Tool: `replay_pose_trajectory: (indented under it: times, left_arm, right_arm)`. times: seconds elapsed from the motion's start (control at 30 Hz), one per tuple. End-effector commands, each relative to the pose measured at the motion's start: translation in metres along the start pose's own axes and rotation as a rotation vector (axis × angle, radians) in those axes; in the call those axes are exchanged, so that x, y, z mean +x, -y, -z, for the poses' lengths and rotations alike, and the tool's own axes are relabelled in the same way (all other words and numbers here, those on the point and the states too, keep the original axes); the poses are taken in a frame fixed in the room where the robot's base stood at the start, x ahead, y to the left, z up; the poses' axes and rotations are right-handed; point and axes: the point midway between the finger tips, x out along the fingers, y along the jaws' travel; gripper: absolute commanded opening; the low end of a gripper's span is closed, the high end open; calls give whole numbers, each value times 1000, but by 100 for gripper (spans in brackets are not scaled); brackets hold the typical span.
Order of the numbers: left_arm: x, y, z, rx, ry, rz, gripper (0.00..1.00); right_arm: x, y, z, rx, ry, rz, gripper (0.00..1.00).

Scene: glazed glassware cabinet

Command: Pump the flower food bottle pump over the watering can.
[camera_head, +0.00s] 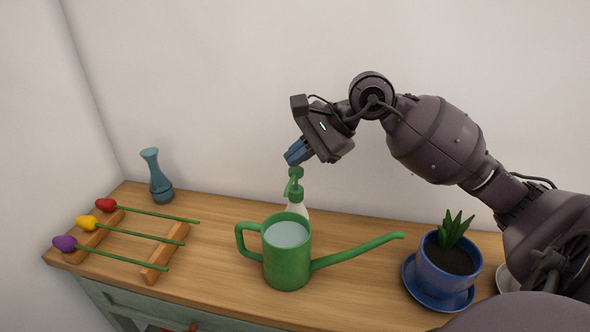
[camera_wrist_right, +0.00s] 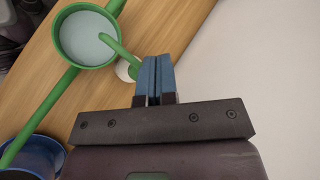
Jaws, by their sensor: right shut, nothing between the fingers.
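The green watering can (camera_head: 287,262) stands upright near the front of the wooden table, with pale liquid inside and its spout pointing right. In the right wrist view its round opening (camera_wrist_right: 88,38) is at the upper left. The flower food bottle (camera_head: 299,209) stands just behind the can, whitish with a green pump head (camera_head: 296,174); the can hides its lower part. In the wrist view the green nozzle (camera_wrist_right: 122,50) reaches over the can's opening. My right gripper (camera_head: 291,161) is shut and empty, its blue fingertips (camera_wrist_right: 157,62) just above the pump head; I cannot tell whether they touch.
A blue pot (camera_head: 445,275) with a plant stands on a saucer at the right. A blue vase (camera_head: 158,178) is at the back left. Purple, yellow and red flowers (camera_head: 88,223) lie across wooden rests (camera_head: 166,254) at the left. The wall is close behind.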

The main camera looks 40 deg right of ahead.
Motion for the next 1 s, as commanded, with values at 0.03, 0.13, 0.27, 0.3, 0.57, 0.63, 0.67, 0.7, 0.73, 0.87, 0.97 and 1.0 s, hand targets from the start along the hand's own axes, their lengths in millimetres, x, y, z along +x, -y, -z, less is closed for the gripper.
replay_pose_trajectory:
  times: [0.03,0.13,0.27,0.3,0.57,0.63,0.67,0.7,0.73,0.87,0.97,1.0]
  left_arm:
    - [1,0,-2,0,3,0,43]
    - [1,0,-1,0,0,-1,43]
    - [2,0,2,1,-6,-1,43]
    - [3,-1,4,1,-8,-2,43]
    - [6,-2,7,0,-16,-3,43]
    - [6,-2,6,-1,-15,-3,43]
    - [6,-2,6,-2,-14,-3,43]
    - [6,-2,5,-3,-13,-3,43]
    - [6,-2,5,-4,-12,-3,43]
    - [5,-3,2,-5,-6,-2,43]
    - [4,-2,-2,-5,0,-2,43]
    - [4,-2,-3,-6,2,-1,43]
  right_arm:
    - [2,-1,1,1,0,-2,0]
    - [1,-1,1,0,0,0,0]
    - [1,-1,0,0,0,0,0]
    - [1,-1,0,0,0,0,0]
    - [2,-1,1,0,0,-1,0]
    - [2,-2,2,1,0,-1,0]
    - [2,-2,2,1,0,-1,0]
    - [3,-2,2,1,0,-1,0]
    - [3,-2,2,1,0,-1,0]
    - [4,-3,3,1,0,-1,0]
    - [5,-4,4,1,0,-1,0]
    - [5,-4,4,1,0,-1,0]
